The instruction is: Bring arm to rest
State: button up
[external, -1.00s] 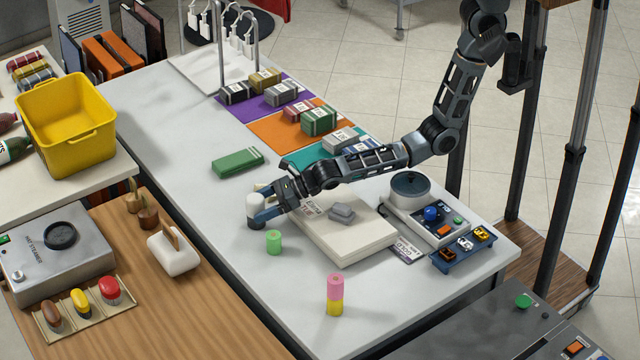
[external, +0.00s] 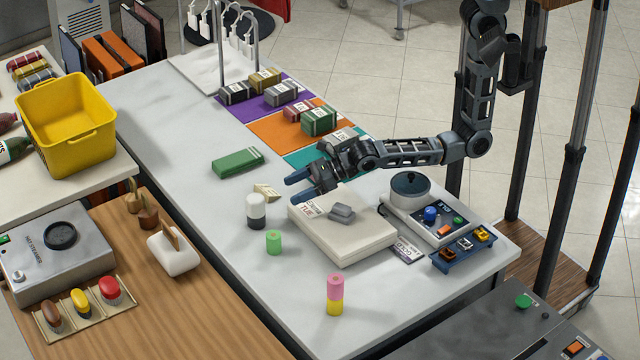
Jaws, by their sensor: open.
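My gripper (external: 296,187) is open and empty. Its fingers point left, over the far left edge of the cream box (external: 345,240) on the white table (external: 180,135). A small grey block (external: 341,213) lies on that box. A white-topped, black-based cylinder (external: 256,210) stands upright on the table just left of my gripper, apart from it. My arm reaches in from the right, bent at the elbow.
A green cylinder (external: 274,242) and a pink-and-yellow stack (external: 335,294) stand near the front. A green pack (external: 237,161) lies to the left. Wrapped packs sit on purple, orange and teal mats behind. A device with a round pan (external: 410,187) stands at right.

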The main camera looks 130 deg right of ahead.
jog(key=shift+s+a+r, duration=0.15)
jog(key=shift+s, duration=0.2)
dwell(0.3)
